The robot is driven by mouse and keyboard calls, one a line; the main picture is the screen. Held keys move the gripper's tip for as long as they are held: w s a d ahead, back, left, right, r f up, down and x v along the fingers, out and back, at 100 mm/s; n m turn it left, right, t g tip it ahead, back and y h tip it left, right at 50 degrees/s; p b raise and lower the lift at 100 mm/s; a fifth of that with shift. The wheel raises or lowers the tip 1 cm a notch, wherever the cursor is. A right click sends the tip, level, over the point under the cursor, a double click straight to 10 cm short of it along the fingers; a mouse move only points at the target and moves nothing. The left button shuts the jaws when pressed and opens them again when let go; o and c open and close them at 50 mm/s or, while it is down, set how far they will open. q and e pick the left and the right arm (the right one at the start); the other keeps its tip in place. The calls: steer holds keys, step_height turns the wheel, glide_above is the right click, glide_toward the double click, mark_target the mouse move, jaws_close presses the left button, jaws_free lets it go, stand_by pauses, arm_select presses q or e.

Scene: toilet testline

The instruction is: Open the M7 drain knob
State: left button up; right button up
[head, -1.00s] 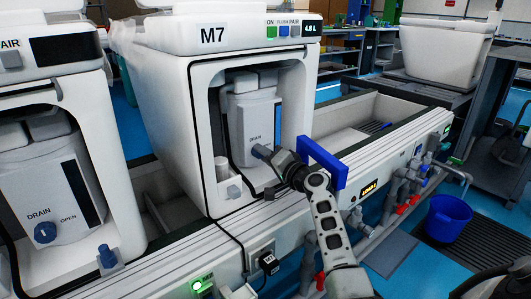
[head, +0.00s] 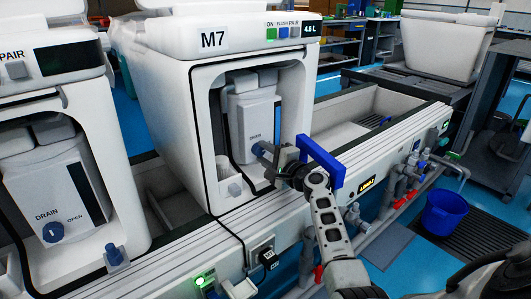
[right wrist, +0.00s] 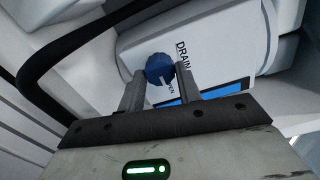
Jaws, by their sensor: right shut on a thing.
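The M7 unit (head: 215,100) is a white housing with a grey tank (head: 255,118) inside its front opening. Its blue drain knob (head: 259,149) sits low on the tank, below the DRAIN label. My right gripper (head: 266,155) reaches in from the right and is shut on the knob. In the right wrist view the knob (right wrist: 160,66) is between the two fingertips (right wrist: 160,78). A pale mark on the knob points toward the OPEN lettering, which is partly covered by a finger. My left gripper is not in view.
A neighbouring unit (head: 60,110) stands at the left with its own blue drain knob (head: 53,232). A white ledge (head: 230,245) runs in front of the units. Pipes with red and blue valves (head: 405,185) and a blue bucket (head: 444,212) are at the right.

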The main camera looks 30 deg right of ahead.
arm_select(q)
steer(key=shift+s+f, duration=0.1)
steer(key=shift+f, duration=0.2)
arm_select(e)
steer(key=shift+f, duration=0.1)
steer(key=o, duration=1)
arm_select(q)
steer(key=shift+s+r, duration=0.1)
arm_select(e)
steer(key=shift+s, duration=0.2)
arm_select(q)
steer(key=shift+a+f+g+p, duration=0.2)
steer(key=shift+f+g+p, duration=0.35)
steer(key=shift+p, duration=0.3)
arm_select(e)
steer(key=s, duration=0.7)
steer(key=shift+d, duration=0.25)
steer(key=shift+s, duration=0.1)
